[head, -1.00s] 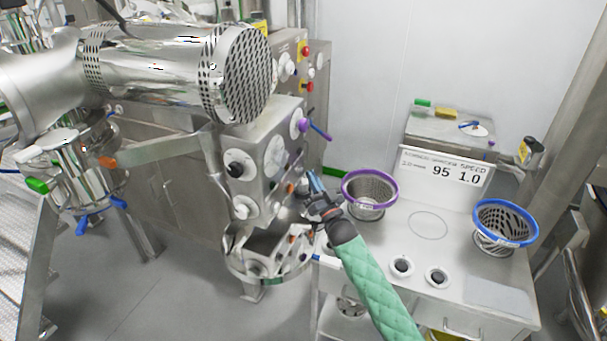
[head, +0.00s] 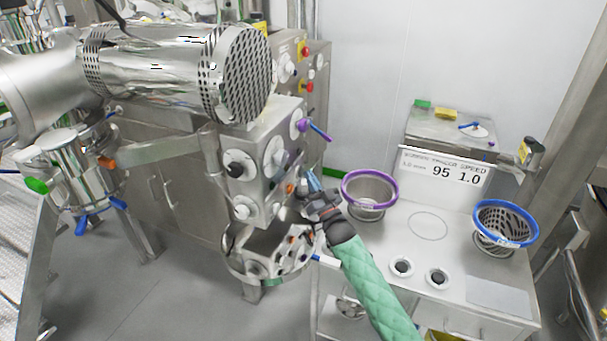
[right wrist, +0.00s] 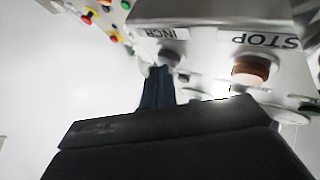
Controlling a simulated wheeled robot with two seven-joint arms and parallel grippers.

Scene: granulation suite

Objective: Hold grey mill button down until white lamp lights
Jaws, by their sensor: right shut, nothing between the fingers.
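The grey mill button (right wrist: 171,55) sits under a label reading INCH, upside down in the right wrist view. My right gripper (right wrist: 158,74) is shut and empty, with its fingertips at the button's edge; I cannot tell whether they press it. In the head view the right gripper (head: 311,182) is at the right side of the mill's control panel (head: 262,180), and the grey button is hidden or too small to make out. I cannot tell which round fitting is the white lamp, or whether it is lit. My left gripper is not in view.
An orange-red button (right wrist: 250,70) labelled STOP is close beside the grey one. A purple handle (head: 318,131) sticks out above my right gripper. A purple-rimmed basket (head: 370,190) and a blue-rimmed basket (head: 505,222) stand on the bench to the right.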

